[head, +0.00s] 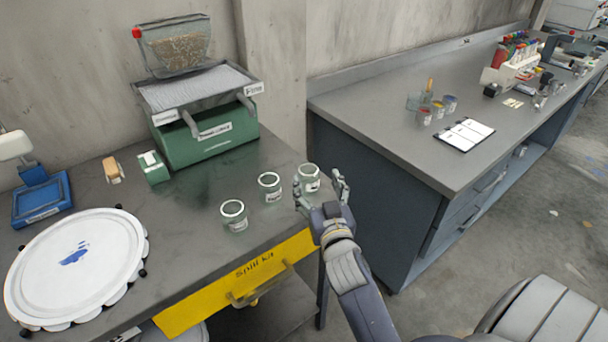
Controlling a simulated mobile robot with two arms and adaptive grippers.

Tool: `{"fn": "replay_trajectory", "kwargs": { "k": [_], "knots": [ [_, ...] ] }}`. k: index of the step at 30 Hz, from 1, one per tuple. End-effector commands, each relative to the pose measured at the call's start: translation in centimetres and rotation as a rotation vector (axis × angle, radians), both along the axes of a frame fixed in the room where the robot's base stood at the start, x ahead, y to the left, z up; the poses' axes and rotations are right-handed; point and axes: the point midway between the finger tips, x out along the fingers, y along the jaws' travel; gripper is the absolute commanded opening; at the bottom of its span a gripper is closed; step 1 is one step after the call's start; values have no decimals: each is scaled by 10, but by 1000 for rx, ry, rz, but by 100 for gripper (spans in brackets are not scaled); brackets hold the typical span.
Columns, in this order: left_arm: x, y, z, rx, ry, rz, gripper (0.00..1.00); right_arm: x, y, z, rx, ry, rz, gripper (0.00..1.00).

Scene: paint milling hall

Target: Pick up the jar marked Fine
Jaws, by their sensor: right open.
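Three small glass jars with white labels stand upright in a slanting row on the left bench: one nearest (234,216), a middle one (270,187) and one farthest right (309,176). The writing on their labels is too small to read, so I cannot tell which is marked Fine. My right gripper (318,182) is open at the right-hand jar, with its fingers on either side of it. I cannot tell whether they touch the glass. My left gripper is not in view.
A green mill (208,143) with a tag seeming to read "Fine" (253,89) stands behind. A yellow "Spill kit" drawer (240,280) fronts the bench. A grey workbench (390,110) stands right, past a gap.

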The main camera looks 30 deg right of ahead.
Motion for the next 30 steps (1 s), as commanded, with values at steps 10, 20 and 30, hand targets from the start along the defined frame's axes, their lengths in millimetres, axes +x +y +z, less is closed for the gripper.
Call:
{"fn": "replay_trajectory", "kwargs": {
  "k": [10, 20, 30],
  "knots": [
    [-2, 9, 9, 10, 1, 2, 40, 35, -13, 1, 0, 0, 1, 68],
    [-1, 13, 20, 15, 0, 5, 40, 75, -25, -1, 0, -1, 1, 68],
    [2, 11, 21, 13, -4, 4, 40, 81, -27, -3, 0, 1, 1, 68]
  ]
}}
